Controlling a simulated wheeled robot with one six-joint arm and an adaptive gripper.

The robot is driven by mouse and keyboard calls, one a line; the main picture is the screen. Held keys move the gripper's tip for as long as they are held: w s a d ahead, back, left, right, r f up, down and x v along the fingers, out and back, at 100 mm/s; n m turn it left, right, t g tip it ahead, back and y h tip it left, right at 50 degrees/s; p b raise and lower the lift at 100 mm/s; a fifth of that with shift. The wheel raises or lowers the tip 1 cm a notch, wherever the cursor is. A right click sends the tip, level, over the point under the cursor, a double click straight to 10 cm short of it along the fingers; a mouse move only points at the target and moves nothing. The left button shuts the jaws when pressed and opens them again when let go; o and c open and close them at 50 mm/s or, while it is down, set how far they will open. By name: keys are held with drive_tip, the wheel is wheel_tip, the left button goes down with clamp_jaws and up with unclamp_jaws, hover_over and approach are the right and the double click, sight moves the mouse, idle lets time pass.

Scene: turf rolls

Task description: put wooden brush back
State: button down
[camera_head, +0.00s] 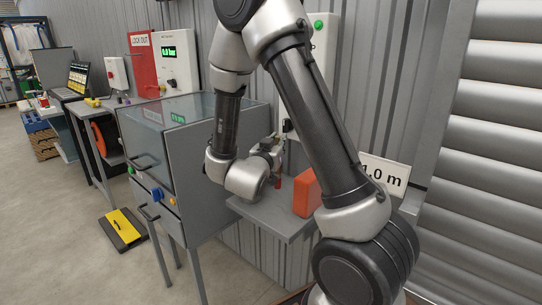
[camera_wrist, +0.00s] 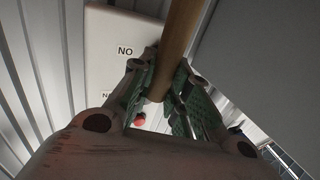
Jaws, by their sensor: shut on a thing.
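The wooden brush shows in the wrist view as a plain wooden handle (camera_wrist: 178,40) that runs from the top edge down between my fingers. My gripper (camera_wrist: 163,97), with green-patterned finger pads, is shut on this handle. The brush's head and bristles are not seen. In the head view my gripper (camera_head: 268,152) is above the small grey shelf (camera_head: 284,224), beside the grey cabinet. The brush cannot be made out there.
An orange block (camera_head: 306,193) stands on the shelf. The grey cabinet (camera_head: 190,150) with a clear top stands left of the shelf. A pale panel marked NO (camera_wrist: 120,52) is behind the fingers in the wrist view. A yellow-and-black floor piece (camera_head: 122,230) lies at the left.

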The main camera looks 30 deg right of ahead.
drive_tip(key=w+d, duration=0.5)
drive_tip(key=w, duration=0.8)
wheel_tip(320, 180, down, 7)
drive_tip(key=w, duration=0.1)
drive_tip(key=c, duration=1.4)
unclamp_jaws()
drive_tip(key=shift+o, duration=0.2)
